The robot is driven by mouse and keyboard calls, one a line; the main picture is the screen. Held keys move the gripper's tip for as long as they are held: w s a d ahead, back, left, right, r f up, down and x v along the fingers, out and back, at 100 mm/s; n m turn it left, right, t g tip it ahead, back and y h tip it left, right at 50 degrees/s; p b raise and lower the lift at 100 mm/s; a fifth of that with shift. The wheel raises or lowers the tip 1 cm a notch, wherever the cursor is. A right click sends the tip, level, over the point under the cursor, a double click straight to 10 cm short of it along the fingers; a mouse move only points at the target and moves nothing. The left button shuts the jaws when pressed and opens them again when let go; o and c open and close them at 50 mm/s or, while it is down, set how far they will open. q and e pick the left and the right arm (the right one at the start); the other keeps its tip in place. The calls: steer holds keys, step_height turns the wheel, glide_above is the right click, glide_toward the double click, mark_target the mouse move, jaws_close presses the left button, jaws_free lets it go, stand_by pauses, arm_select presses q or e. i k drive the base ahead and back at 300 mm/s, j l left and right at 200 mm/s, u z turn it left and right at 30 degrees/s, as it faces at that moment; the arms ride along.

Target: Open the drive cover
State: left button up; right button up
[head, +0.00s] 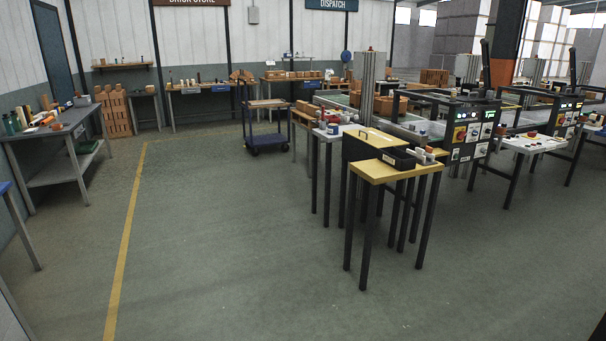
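A black box-like housing with a yellow top (372,139) stands among the tables right of centre; a thin dark bar, perhaps a handle, lies on its top. It may be the drive cover, but I cannot tell for sure at this distance. Its top looks shut. A small yellow-topped table (377,171) stands in front of it and hides part of its lower front. Neither of my grippers is in view.
A black tray (398,158) sits on the yellow table. Machine frames with a control panel (473,133) stand to the right. A blue cart (268,139) stands behind. A workbench (60,140) is at left. The floor (215,240) in front is clear.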

mark_target(373, 138)
steer(key=i+j+u, duration=0.15)
steer(key=i, duration=1.65)
